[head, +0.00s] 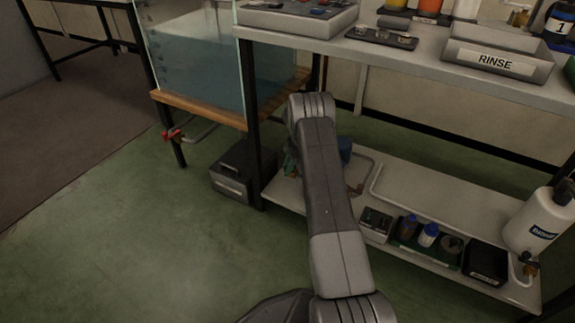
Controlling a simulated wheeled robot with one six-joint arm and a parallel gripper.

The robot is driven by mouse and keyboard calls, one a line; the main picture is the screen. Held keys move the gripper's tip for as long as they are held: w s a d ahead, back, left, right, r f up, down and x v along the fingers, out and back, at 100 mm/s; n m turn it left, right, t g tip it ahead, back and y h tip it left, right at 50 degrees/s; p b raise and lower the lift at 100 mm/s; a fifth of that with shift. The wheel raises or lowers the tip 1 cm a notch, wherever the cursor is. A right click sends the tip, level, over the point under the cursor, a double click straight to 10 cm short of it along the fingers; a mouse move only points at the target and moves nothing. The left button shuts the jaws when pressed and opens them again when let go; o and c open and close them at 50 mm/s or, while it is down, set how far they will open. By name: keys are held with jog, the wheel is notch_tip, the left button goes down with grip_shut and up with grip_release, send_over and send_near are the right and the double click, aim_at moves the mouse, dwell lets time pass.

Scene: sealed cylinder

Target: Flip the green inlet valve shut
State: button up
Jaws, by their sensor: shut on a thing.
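A small green part (291,165), which may be the green inlet valve, shows just left of my arm at the left end of the lower shelf. Most of it is hidden behind my arm, and I cannot tell its handle's position. A blue cylindrical thing (344,150) shows on the other side of my arm, with a small reddish part (357,188) in front of it near a pale looped tube. My arm reaches over the lower shelf, and its far end is hidden behind its own links. I cannot see my gripper or what it touches.
The upper bench with the RINSE tray (496,62) overhangs the lower shelf (415,195). Bottles in a tray (428,236) and a white jug (540,220) stand to the right. A water tank (195,60), a red-handled tap (172,135) and a dark box (232,185) are left.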

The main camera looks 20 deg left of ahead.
dwell(0.4)
jog(key=o, duration=1)
jog(key=shift+d, duration=0.1)
jog(key=p+v, duration=0.4)
jog(key=v, duration=0.9)
jog(key=shift+w+r+p, duration=0.1)
jog(key=shift+r+p, duration=0.25)
jog(key=shift+p, duration=0.05)
jog(key=b+x, duration=0.5)
jog(key=x, duration=0.8)
jog(key=shift+f, duration=0.4)
